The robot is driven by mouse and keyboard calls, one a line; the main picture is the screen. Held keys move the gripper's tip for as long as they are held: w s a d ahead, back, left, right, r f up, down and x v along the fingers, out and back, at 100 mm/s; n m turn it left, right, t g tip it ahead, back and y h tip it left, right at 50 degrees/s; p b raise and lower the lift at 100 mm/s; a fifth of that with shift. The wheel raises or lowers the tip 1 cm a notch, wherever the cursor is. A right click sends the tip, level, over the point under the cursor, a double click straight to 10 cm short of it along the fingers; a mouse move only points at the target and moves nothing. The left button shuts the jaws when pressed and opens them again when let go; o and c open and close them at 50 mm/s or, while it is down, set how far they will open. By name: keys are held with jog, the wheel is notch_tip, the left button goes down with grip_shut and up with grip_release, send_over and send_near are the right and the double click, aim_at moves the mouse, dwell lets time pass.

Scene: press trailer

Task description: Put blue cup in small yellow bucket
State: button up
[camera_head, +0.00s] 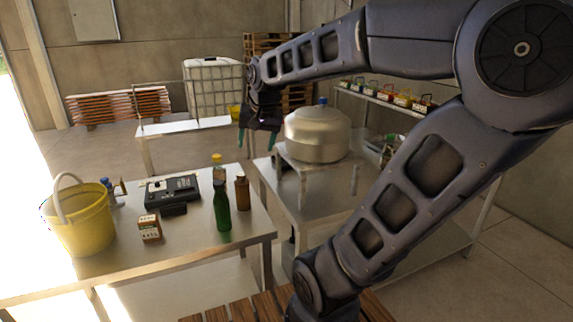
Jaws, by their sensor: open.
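My gripper (257,139) hangs in the upper middle of the head view, fingers pointing down and apart, with greenish tips and nothing between them. It appears left of the big metal pot. A small blue object (323,101) sits on top of the pot; I cannot tell whether it is a cup or a knob. Another small blue object (107,188) stands just right of a yellow bucket (80,232) with a pale raised handle, on the left table. A smaller yellow container (235,112), partly hidden, shows on the far table behind my gripper.
The left metal table (190,243) also holds a black case (172,192), a small box (149,228), a green bottle (222,208) and a brown bottle (242,192). The metal pot (318,136) stands on a raised stand on the right table. Several small coloured containers line the back shelf.

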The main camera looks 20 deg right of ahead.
jog(key=s+d+f+n+h, duration=0.1)
jog(key=s+d+f+n, duration=0.2)
jog(key=s, duration=0.6)
jog(key=shift+d+f+t, duration=0.3)
jog(key=shift+d+f, duration=0.3)
jog(key=shift+d, duration=0.65)
